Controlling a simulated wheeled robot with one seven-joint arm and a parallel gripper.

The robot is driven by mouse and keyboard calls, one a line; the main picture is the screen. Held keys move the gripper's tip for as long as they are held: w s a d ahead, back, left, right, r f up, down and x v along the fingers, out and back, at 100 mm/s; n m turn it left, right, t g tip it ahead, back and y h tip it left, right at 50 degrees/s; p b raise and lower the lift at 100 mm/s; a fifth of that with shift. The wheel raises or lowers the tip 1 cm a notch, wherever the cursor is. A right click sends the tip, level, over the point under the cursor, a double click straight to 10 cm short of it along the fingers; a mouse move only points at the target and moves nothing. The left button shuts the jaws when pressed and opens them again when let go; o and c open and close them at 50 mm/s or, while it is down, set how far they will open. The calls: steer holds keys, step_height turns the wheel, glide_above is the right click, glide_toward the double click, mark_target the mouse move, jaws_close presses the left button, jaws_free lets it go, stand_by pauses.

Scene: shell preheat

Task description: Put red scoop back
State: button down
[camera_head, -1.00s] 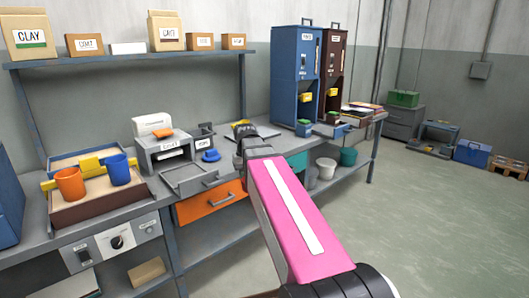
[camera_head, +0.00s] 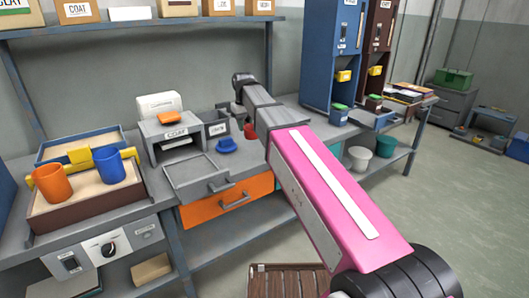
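A small red thing (camera_head: 250,131), which may be the red scoop, shows on the bench beside my arm; my arm hides part of it. A blue scoop-like piece (camera_head: 227,145) lies on the bench just left of it. A dark grey labelled holder (camera_head: 215,126) stands behind the blue piece. My arm reaches over the bench, and its dark far end (camera_head: 243,80) is above and behind the red thing. My gripper's fingers are too small and hidden to tell whether they are open or hold anything.
A grey box (camera_head: 172,138) with a pulled-out tray (camera_head: 200,176) stands left of the blue piece. An orange cup (camera_head: 52,183) and a blue cup (camera_head: 109,165) stand on a sand tray (camera_head: 88,211). Blue and brown dispensers (camera_head: 328,60) stand at the right. An orange drawer (camera_head: 228,203) is below.

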steer(key=a+r+n, duration=0.1)
steer(key=a, duration=0.5)
glide_above(256, 145)
step_height(256, 145, down, 7)
steer(key=shift+s+r, duration=0.1)
steer(key=shift+r, duration=0.05)
steer(key=shift+f, duration=2)
steer(key=shift+f, duration=0.1)
steer(key=c, duration=0.9)
jaws_free()
step_height(256, 145, up, 12)
steer(key=shift+r, duration=0.15)
